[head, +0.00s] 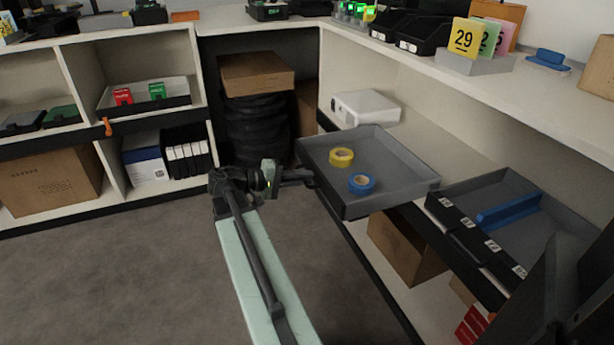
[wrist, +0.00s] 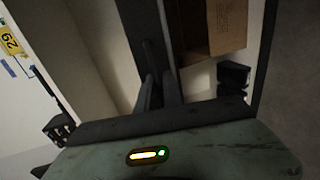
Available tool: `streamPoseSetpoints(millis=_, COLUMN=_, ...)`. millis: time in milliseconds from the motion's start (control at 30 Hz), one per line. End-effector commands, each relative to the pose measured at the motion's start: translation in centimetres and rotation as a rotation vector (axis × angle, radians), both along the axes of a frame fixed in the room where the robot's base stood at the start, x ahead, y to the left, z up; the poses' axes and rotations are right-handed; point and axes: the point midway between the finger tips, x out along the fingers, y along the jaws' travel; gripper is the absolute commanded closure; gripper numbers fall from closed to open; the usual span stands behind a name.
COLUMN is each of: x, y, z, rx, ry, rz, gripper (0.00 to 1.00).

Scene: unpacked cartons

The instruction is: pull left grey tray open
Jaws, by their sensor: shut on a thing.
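The left grey tray (head: 385,195) sticks out past the front edge of its shelf, over the floor. A yellow tape roll (head: 341,157) and a blue tape roll (head: 362,184) lie in it. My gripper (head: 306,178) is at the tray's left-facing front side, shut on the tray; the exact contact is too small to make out. In the wrist view the gripper's fingers (wrist: 158,92) meet a dark upright band, probably part of the tray.
A second grey tray (head: 540,215) with a blue bar in it stands to the right, labels on its front. Cardboard boxes (head: 405,248) stand on the shelf below. A white case (head: 366,107) is behind the tray. Open floor (head: 110,270) lies to the left.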

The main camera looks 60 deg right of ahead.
Motion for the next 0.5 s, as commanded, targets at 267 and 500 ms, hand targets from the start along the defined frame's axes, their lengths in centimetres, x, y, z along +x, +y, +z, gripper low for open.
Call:
streamPoseSetpoints(millis=267, x=-0.48, y=-0.96, z=0.08, rx=-0.004, ry=0.000, rz=-0.009, gripper=1.00)
streamPoseSetpoints(millis=500, x=-0.85, y=-1.22, z=0.09, rx=-0.003, ry=0.000, rz=-0.017, gripper=0.68)
